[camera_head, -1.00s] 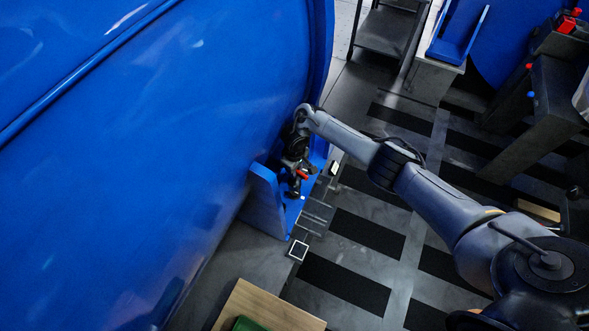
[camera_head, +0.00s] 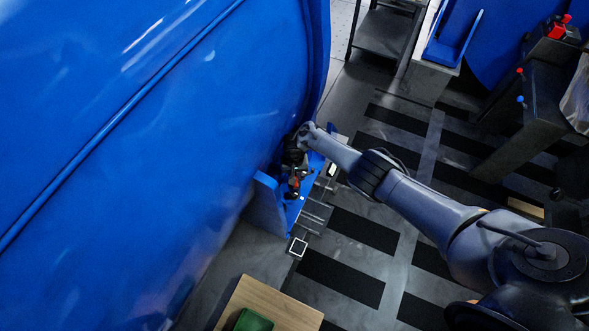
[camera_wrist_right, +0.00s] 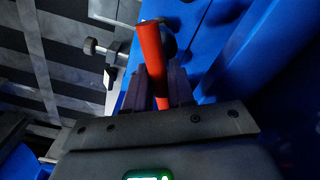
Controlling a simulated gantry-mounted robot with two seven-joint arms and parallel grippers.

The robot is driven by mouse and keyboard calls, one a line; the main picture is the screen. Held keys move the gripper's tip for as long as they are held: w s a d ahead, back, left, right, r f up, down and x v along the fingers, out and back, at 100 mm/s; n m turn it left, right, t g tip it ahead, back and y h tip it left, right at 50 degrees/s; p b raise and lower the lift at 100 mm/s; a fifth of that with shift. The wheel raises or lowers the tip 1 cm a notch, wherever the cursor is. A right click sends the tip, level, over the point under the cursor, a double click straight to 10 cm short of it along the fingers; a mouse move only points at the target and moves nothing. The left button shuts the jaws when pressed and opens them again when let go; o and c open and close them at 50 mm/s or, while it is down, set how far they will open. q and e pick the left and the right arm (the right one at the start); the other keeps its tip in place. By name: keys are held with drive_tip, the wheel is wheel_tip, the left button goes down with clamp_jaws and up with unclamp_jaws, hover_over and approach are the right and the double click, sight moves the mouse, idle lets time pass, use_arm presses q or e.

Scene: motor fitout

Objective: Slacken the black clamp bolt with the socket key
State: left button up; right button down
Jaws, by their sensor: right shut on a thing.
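My right gripper (camera_head: 294,178) is at the blue bracket on the side of the large blue drum. It is shut on a red-handled tool, which I take for the socket key (camera_wrist_right: 152,48); in the right wrist view the red handle stands between the two dark fingers. A small red part of the socket key also shows in the head view (camera_head: 294,183). A black and metal clamp part (camera_wrist_right: 108,50) shows left of the handle, and a dark rounded part is partly hidden behind it. I cannot tell which is the clamp bolt, or whether the socket sits on it. My left gripper is out of view.
The large blue drum (camera_head: 130,150) fills the left side. The blue bracket (camera_head: 268,208) stands beside the gripper. A wooden board (camera_head: 285,305) with a green object (camera_head: 254,320) lies at the bottom. Striped floor (camera_head: 360,235) lies right of the bracket.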

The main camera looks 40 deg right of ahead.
drive_tip(key=m+p, duration=0.1)
drive_tip(key=m, duration=0.2)
drive_tip(key=m+p, duration=0.1)
drive_tip(key=m, duration=0.2)
drive_tip(key=shift+a+r, duration=0.15)
drive_tip(key=shift+a, duration=0.05)
drive_tip(key=f+b, duration=0.3)
drive_tip(key=shift+d+f+b, duration=0.2)
drive_tip(key=shift+f+b, duration=0.15)
drive_tip(key=shift+f, duration=0.05)
drive_tip(key=shift+w+f+b, duration=0.1)
drive_tip(key=shift+f+b, duration=0.8)
drive_tip(key=shift+f, duration=0.1)
drive_tip(key=shift+f, duration=0.1)
